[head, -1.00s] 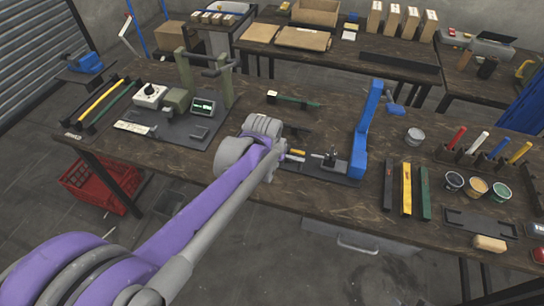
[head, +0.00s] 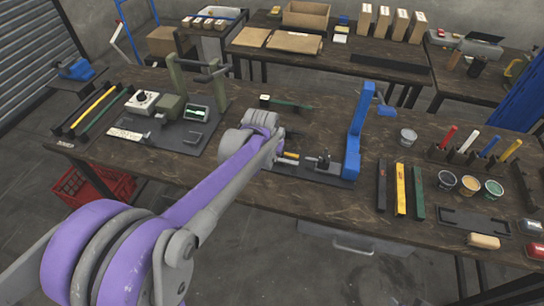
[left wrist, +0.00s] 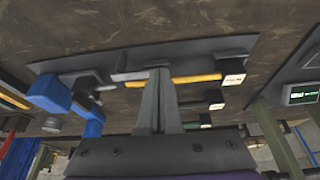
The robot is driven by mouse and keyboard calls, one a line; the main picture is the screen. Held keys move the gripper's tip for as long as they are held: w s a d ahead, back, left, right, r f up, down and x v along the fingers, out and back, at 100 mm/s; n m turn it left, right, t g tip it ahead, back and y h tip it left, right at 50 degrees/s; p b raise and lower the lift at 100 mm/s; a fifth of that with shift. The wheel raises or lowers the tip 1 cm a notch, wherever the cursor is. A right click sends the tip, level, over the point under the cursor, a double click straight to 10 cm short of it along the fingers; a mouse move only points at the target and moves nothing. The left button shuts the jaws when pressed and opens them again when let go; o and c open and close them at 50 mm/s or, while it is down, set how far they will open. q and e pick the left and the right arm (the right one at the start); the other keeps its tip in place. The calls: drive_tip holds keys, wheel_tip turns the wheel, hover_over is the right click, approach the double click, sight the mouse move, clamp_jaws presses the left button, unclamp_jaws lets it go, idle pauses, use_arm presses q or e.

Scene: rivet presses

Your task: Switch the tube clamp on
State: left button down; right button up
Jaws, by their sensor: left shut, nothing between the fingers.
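The blue press (head: 354,140) stands at the right end of a dark base plate (head: 318,174) on the workbench. A small black clamp-like fixture (head: 323,162) sits on that plate beside the press; I cannot tell for sure that it is the tube clamp, or its switch state. My left gripper (left wrist: 160,74) is shut and empty, its fingertips over the plate in the left wrist view. A yellow bar (left wrist: 198,78) and black blocks with white labels (left wrist: 234,73) lie close by the fingers; contact is unclear. In the head view my wrist hides the fingers. My right gripper is out of view.
A green press (head: 176,80) with a display (head: 196,113) and a white knob box (head: 142,103) stand to the left. Black, yellow and green bars (head: 401,190), several cups and a marker rack lie to the right.

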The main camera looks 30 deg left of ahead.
use_arm(q)
drive_tip(key=shift+w+a+m, duration=0.2)
drive_tip(key=shift+w+m, duration=0.1)
drive_tip(key=shift+m, duration=0.2)
drive_tip(key=w+m, duration=0.1)
drive_tip(key=a+m+h, duration=0.1)
drive_tip(key=m, duration=0.1)
drive_tip(key=shift+w+h, duration=0.3)
drive_tip(key=shift+w, duration=0.1)
drive_tip(key=w+m, duration=0.1)
drive_tip(key=m, duration=0.1)
drive_tip(key=w+m+h, duration=0.1)
drive_tip(key=shift+w+a+m, duration=0.15)
drive_tip(key=shift+w+m, duration=0.05)
drive_tip(key=shift+m, duration=0.2)
drive_tip(key=w+m+g+h+p, duration=0.1)
drive_tip(key=m, duration=0.1)
drive_tip(key=shift+w+m, duration=0.3)
drive_tip(key=shift+w, duration=0.1)
drive_tip(key=m, duration=0.1)
drive_tip(key=w+d+m+h, duration=0.1)
drive_tip(key=shift+w+m+g, duration=0.25)
drive_tip(key=shift+m+g, duration=0.05)
drive_tip(key=shift+g, duration=0.1)
drive_tip(key=shift+w+d+m+g+p, duration=0.35)
drive_tip(key=shift+w+m, duration=0.15)
drive_tip(key=shift+m, duration=0.4)
drive_tip(key=shift+w+d, duration=0.2)
drive_tip(key=shift+w, duration=0.1)
